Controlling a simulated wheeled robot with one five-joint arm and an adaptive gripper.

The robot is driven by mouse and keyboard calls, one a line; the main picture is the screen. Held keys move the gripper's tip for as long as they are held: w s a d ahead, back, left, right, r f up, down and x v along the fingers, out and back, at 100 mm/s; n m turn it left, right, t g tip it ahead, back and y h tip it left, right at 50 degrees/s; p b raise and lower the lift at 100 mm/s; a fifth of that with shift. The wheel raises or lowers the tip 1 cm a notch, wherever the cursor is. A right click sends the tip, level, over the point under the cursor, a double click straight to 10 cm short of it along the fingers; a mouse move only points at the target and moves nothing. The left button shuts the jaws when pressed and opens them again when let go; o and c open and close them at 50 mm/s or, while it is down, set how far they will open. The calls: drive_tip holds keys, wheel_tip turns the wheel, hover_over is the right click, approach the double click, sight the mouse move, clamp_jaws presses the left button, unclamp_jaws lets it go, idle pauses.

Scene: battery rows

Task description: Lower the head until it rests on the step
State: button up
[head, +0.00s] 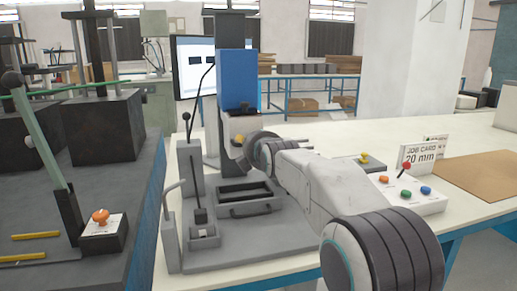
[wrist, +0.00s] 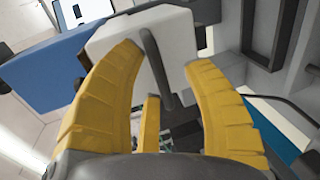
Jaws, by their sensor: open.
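The head looks to be the blue block (head: 238,80) on a dark upright column; its blue side also shows at the left in the wrist view (wrist: 65,70). A pale block (head: 239,127) sits just below it and lies between my fingers in the wrist view (wrist: 135,40). A dark rod (wrist: 157,68) stands out from the pale block. My gripper (wrist: 165,62) has its yellow fingers spread either side of the rod, with no clear grip on it. In the head view, my arm hides most of the gripper. I cannot make out the step.
A grey base carries a dark tray with a handle (head: 247,198) and upright levers (head: 187,150) at left. A button box (head: 405,193) and job card (head: 420,155) stand right on the white table. Dark machine blocks (head: 105,125) stand left. A brown board (head: 480,178) lies far right.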

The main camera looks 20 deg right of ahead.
drive_tip(key=v, duration=1.1)
drive_tip(key=s+f+m+g+p, duration=0.1)
drive_tip(key=s+m+g+p, duration=0.5)
drive_tip(key=s, duration=1)
drive_tip(key=s+f+m+g+p, duration=0.2)
drive_tip(key=s+m+g+p, duration=0.4)
drive_tip(key=s+m+p, duration=0.6)
drive_tip(key=s+p, duration=0.5)
drive_tip(key=p, duration=0.1)
drive_tip(key=shift+a, duration=0.15)
